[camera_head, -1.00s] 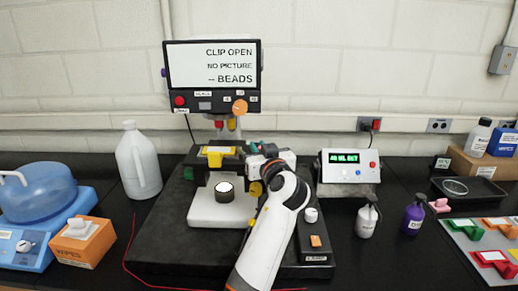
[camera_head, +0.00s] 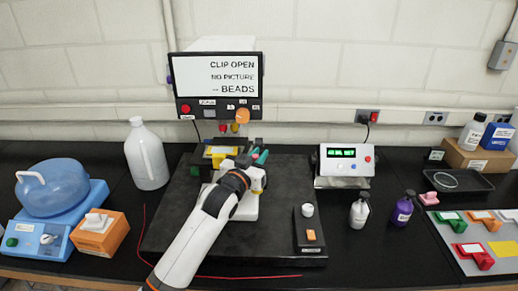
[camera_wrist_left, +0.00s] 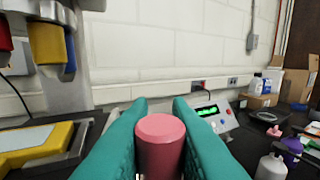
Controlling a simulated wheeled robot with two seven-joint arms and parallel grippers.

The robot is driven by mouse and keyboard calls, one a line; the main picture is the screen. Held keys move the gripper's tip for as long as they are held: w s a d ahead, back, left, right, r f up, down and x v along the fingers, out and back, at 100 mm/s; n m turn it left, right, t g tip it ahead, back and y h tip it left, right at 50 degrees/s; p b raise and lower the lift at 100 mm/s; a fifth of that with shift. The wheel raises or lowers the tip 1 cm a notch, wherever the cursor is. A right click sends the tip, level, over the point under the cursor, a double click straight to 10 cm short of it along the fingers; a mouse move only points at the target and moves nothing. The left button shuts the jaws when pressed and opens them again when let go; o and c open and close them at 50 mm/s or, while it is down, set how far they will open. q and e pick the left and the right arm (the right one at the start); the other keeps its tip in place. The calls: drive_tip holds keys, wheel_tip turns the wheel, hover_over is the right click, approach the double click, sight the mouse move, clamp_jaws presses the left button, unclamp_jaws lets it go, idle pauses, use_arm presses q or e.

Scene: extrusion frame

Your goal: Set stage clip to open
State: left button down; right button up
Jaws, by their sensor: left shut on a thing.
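The microscope's screen (camera_head: 215,82) reads "CLIP OPEN", "NO PICTURE" and "BEADS". Its stage carries a yellow piece (camera_head: 218,152), which also shows at the left of the left wrist view (camera_wrist_left: 35,145); I cannot tell whether it is the clip. My left gripper (camera_head: 258,158) is at the right side of the stage, with teal fingers. In the left wrist view the gripper (camera_wrist_left: 160,108) is shut on a pink-red cylindrical knob (camera_wrist_left: 161,140). What the knob joins to is hidden. My right gripper is not in view.
A lamp box (camera_head: 309,229) stands on the dark mat, right of my arm. A green-display unit (camera_head: 345,165), spray bottles (camera_head: 360,210), a white jug (camera_head: 146,155) and an orange wipes box (camera_head: 99,234) stand around. The mat's right part is mostly clear.

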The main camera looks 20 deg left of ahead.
use_arm(q)
drive_tip(key=shift+m+h, duration=0.3)
drive_tip(key=shift+h, duration=0.1)
drive_tip(key=c, duration=1.3)
unclamp_jaws()
drive_tip(key=shift+c, duration=0.2)
drive_tip(key=shift+s, duration=0.15)
drive_tip(key=shift+s+f, duration=0.1)
drive_tip(key=shift+s, duration=0.15)
drive_tip(key=s+a+b, duration=0.2)
drive_tip(key=s+b, duration=0.1)
drive_tip(key=s, duration=0.8)
drive_tip(key=shift+a, duration=0.15)
